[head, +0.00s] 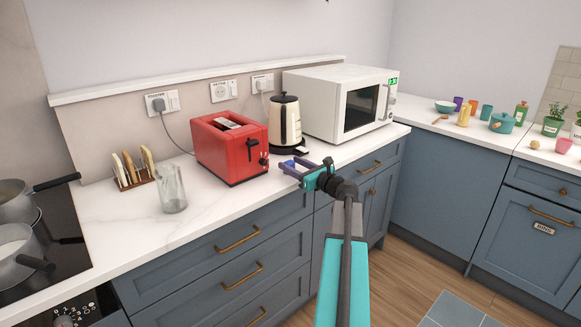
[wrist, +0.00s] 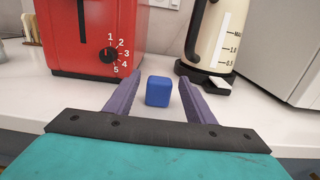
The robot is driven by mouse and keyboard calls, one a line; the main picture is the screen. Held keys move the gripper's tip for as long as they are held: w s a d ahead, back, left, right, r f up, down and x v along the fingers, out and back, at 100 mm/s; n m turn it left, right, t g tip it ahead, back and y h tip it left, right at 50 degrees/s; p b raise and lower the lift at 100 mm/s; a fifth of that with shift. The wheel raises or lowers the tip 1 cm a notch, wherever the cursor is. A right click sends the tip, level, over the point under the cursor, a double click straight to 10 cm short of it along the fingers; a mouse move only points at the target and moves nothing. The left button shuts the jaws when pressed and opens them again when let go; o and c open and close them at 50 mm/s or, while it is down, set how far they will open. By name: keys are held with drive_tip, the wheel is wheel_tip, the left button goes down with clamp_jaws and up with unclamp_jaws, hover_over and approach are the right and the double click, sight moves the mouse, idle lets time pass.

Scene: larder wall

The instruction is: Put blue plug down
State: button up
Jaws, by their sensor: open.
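The blue plug (wrist: 158,91) is a small rounded blue block. In the wrist view it stands on the white worktop (wrist: 275,116), between the two purple fingers of my gripper (wrist: 158,80), with a gap on each side. In the head view my gripper (head: 293,166) is at the front edge of the worktop, right of the red toaster (head: 232,150) and in front of the kettle (head: 286,122). My gripper is open and holds nothing. The plug is small and partly hidden by the fingers in the head view.
A white microwave (head: 345,103) stands right of the kettle. A glass jar (head: 172,188) and a toast rack (head: 134,176) are left of the toaster. The wall has three sockets; the middle one (head: 220,92) is empty. Worktop left of the toaster is partly clear.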

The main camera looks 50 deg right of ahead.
drive_tip(key=shift+r, duration=0.5)
drive_tip(key=shift+s+r, duration=0.15)
drive_tip(key=s, duration=1.1)
drive_tip(key=shift+s+a, duration=0.35)
drive_tip(key=shift+a, duration=0.05)
